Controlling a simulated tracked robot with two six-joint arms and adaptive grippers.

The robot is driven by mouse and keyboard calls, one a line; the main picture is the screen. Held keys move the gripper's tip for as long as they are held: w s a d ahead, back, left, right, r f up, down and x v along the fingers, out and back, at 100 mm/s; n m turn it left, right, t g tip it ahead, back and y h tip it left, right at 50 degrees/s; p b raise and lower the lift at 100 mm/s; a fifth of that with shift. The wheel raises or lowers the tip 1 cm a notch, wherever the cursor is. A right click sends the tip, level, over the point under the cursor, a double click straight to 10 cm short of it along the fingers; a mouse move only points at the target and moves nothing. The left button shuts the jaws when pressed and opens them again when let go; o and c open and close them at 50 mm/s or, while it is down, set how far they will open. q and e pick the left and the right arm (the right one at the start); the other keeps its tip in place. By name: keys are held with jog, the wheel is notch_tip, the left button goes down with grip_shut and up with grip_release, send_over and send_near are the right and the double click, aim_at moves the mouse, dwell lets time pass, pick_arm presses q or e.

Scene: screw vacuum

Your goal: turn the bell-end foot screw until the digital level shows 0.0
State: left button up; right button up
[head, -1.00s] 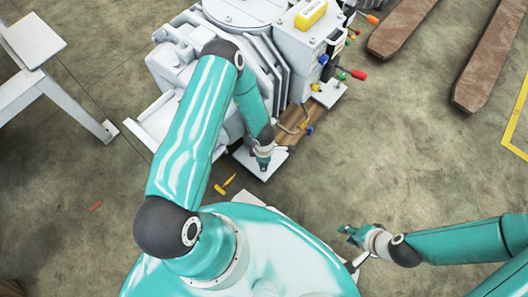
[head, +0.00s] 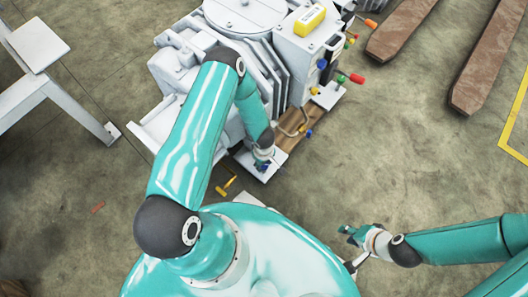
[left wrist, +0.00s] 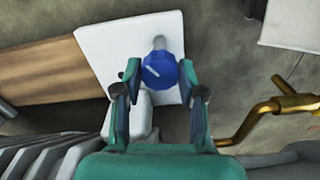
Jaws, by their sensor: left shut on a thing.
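A blue foot-screw knob (left wrist: 159,71) with a pale line on its face sits above a white foot plate (left wrist: 98,42) in the left wrist view. My left gripper (left wrist: 160,73) has its two fingers on either side of the knob and is shut on it. In the head view my left gripper (head: 263,160) is low over the white plate at the machine's near corner. The yellow digital level (head: 310,18) lies on top of the machine; its reading is too small to read. My right gripper (head: 349,232) is away from the machine, and its fingers are unclear.
The grey machine (head: 190,67) stands on a wooden beam (head: 295,133). Colored handles, including a red one (head: 357,78), stick out at its right. A yellow tool (head: 226,187) lies on the floor. A brass pipe (left wrist: 270,108) is right of my left gripper.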

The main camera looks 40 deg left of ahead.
pick_arm(q)
jog(key=shift+m, duration=1.6)
jog(key=o, duration=1.1)
jog(key=shift+o, duration=0.2)
notch_tip(320, 180, up, 12)
jog(key=shift+d, duration=0.1)
